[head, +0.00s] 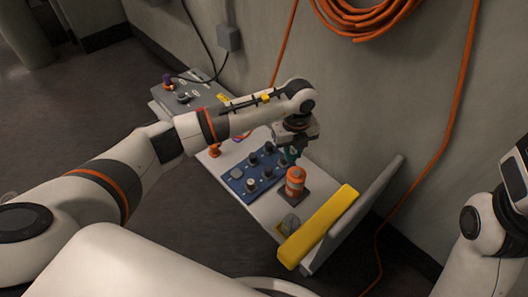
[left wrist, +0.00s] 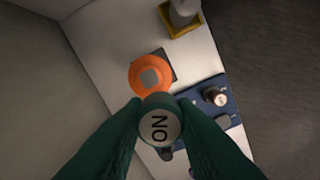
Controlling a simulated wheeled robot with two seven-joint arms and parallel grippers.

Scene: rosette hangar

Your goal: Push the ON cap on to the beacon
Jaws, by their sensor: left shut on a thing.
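The ON cap (left wrist: 160,122) is a pale round cap with dark letters "ON". My left gripper (head: 290,158) is shut on it, and its green fingers (left wrist: 158,112) sit on both sides of the cap in the left wrist view. The beacon (head: 295,181) is an orange cylinder with a pale band, upright on a dark square base. In the left wrist view the beacon (left wrist: 151,77) shows an orange ring around a grey square top. The cap overlaps the beacon's near edge in that view, and I cannot tell the height between them. My right gripper is not in view.
A blue panel (head: 236,187) with several dark knobs lies beside the beacon on the pale bench (head: 267,212). A yellow bar (head: 318,226) and grey upright board (head: 362,205) close the right end. An orange hose (head: 368,18) hangs on the wall.

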